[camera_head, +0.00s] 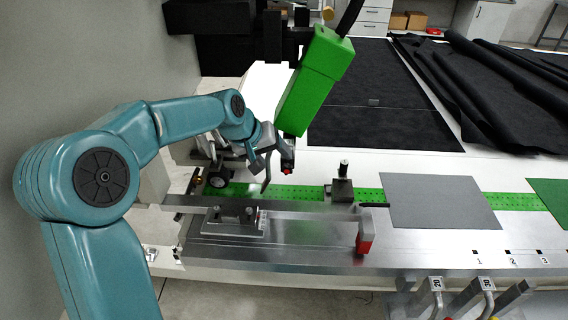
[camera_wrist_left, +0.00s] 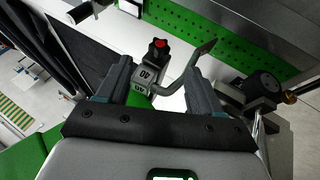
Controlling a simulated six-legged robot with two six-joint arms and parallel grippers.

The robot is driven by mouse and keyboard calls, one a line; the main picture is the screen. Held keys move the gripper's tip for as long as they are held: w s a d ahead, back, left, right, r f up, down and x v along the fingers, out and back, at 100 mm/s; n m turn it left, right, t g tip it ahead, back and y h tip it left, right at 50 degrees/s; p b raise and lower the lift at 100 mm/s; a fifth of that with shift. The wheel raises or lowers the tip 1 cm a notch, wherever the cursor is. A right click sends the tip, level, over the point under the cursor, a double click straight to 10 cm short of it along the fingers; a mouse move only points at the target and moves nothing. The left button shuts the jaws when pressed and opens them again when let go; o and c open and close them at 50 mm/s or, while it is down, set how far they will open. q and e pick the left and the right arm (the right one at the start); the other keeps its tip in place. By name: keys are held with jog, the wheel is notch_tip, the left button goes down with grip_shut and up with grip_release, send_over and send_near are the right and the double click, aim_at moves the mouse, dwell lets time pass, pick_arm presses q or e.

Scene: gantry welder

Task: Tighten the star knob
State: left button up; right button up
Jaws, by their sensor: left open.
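Two knob-like parts show, and I cannot tell for sure which is the star knob. A black round knob (camera_head: 218,178) with a pale centre sits at the left end of the green perforated strip; it also shows at the right of the left wrist view (camera_wrist_left: 264,83). A small red-topped black part (camera_head: 287,171) hangs at the lower end of the green welder head (camera_head: 317,82); in the left wrist view it (camera_wrist_left: 158,46) stands beyond my fingertips, above a grey block marked 40. My left gripper (camera_wrist_left: 158,80) is open, its fingers apart, close to this part. My right gripper is not visible.
A bent grey metal arm (camera_wrist_left: 192,70) lies close to my right-hand finger in the wrist view. A steel rail with a red end block (camera_head: 365,236) runs along the front. A grey plate (camera_head: 437,200) and black sheet (camera_head: 380,105) lie on the table.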

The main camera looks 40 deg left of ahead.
aim_at(284, 166)
pick_arm(q)
jog(key=p+x, duration=0.1)
jog(key=x, duration=0.6)
jog(key=shift+w, duration=0.1)
jog(key=shift+f, duration=0.1)
jog(key=shift+c, duration=0.3)
jog(key=shift+w, duration=0.1)
jog(key=c, duration=1)
